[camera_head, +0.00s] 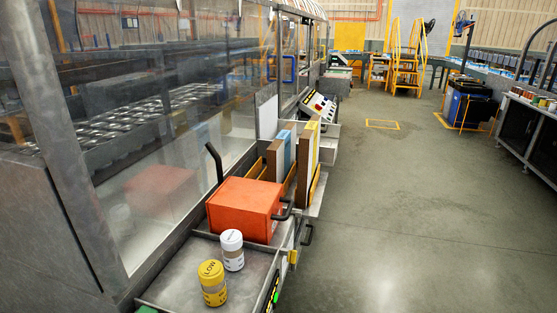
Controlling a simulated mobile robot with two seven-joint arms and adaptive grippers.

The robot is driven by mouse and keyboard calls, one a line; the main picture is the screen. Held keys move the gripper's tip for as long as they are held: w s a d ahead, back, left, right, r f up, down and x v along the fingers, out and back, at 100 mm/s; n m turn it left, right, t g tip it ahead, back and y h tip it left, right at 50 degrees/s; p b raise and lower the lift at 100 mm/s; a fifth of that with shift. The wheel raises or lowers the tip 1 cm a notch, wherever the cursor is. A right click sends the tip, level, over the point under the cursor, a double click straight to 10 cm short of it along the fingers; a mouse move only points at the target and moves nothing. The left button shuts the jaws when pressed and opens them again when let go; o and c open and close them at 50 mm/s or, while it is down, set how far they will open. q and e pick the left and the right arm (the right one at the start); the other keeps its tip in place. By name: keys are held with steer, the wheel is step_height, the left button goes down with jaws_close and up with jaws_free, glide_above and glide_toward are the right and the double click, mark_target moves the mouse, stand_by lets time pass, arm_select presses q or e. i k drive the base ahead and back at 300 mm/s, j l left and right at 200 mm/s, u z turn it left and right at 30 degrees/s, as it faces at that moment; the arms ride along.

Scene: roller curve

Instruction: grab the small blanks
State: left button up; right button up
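Several flat upright panels, which look like carton blanks, stand in a yellow-railed rack on the machine's side. One shows a blue-and-white face (284,152), and a taller one beside it has a pale, yellow-edged face (307,160). I cannot tell for sure which are the small blanks. Two lidded jars stand upright on the near metal tray: one has a white lid (232,241), and the other has a yellow lid marked LOW (211,270). Neither of my grippers is in view.
An orange-red box (243,207) with a black handle sits between the jars and the panels. A glass-sided machine (150,110) lines the left. A control panel (320,107) is beyond the rack. The floor (400,210) to the right is clear. Yellow steps (406,58) stand far back.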

mark_target(281, 155)
steer(key=l+u, duration=0.15)
steer(key=u, duration=0.25)
steer(key=i+l+u, duration=0.1)
steer(key=u, duration=0.3)
steer(key=l+u, duration=0.25)
steer(key=u, duration=0.15)
steer(key=l+u, duration=0.3)
steer(key=l, duration=0.2)
steer(key=l+u, duration=0.3)
steer(key=l, duration=0.2)
steer(key=l+z, duration=0.2)
steer(key=l, duration=0.3)
steer(key=i+l+z, duration=0.2)
steer(key=l, duration=0.25)
